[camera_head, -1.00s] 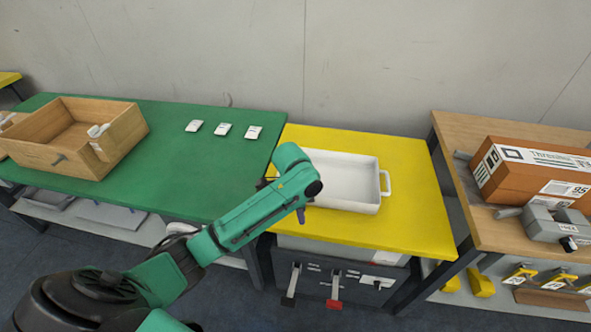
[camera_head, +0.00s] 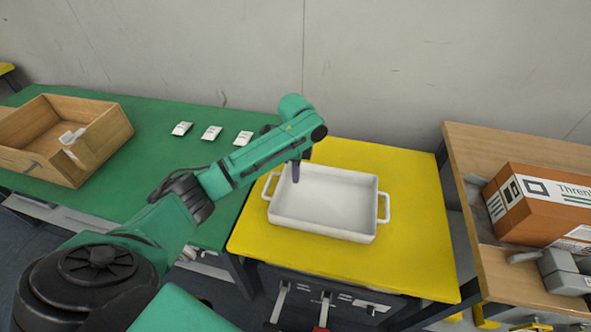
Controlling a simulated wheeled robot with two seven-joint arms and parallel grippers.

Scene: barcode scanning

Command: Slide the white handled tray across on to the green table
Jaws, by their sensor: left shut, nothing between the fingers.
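The white handled tray (camera_head: 330,227) sits flat and empty on the yellow table (camera_head: 412,235), with one handle at its left end and one at its right. The green table (camera_head: 130,200) adjoins on the left. My left arm reaches over from the left, and my left gripper (camera_head: 295,178) points down, shut and empty, its tip by the tray's back left corner. Whether it touches the tray I cannot tell. My right gripper is out of view.
A wooden crate (camera_head: 100,148) stands at the green table's left. Several small white cards (camera_head: 211,133) lie near its back edge. A brown box (camera_head: 545,205) and a grey device (camera_head: 566,272) stand on a wooden table at the right.

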